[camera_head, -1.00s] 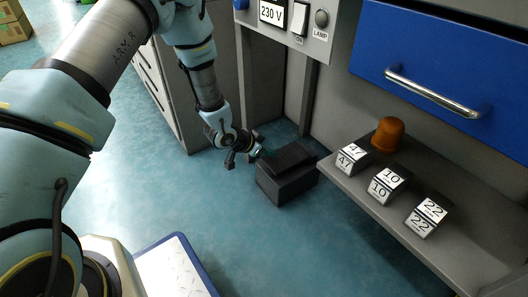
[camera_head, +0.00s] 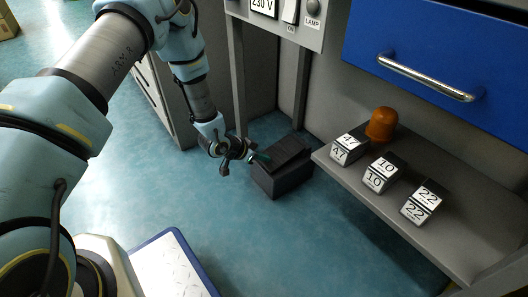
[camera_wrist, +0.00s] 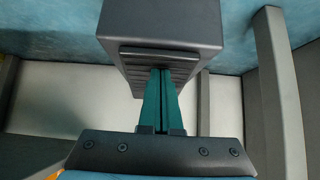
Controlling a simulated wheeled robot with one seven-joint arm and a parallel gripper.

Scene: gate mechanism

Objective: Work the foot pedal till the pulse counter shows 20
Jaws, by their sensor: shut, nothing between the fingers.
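The foot pedal (camera_head: 284,181) is a dark grey block on the floor with a ribbed, sloping top plate. The ribbed plate also shows in the wrist view (camera_wrist: 188,66). My gripper (camera_head: 264,158) is at the pedal's left side in the head view, its teal fingers together and empty. In the wrist view the fingertips (camera_wrist: 161,70) lie over the ribbed plate; I cannot tell whether they touch it. Three number blocks stand on a grey shelf: 47 (camera_head: 346,148), 10 (camera_head: 380,174) and 22 (camera_head: 422,203). No label shows which is the pulse counter.
An orange lamp dome (camera_head: 381,124) stands on the grey shelf (camera_head: 437,247) right of the pedal. A blue drawer with a metal handle (camera_head: 425,76) is above it. Floor left of the pedal is clear.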

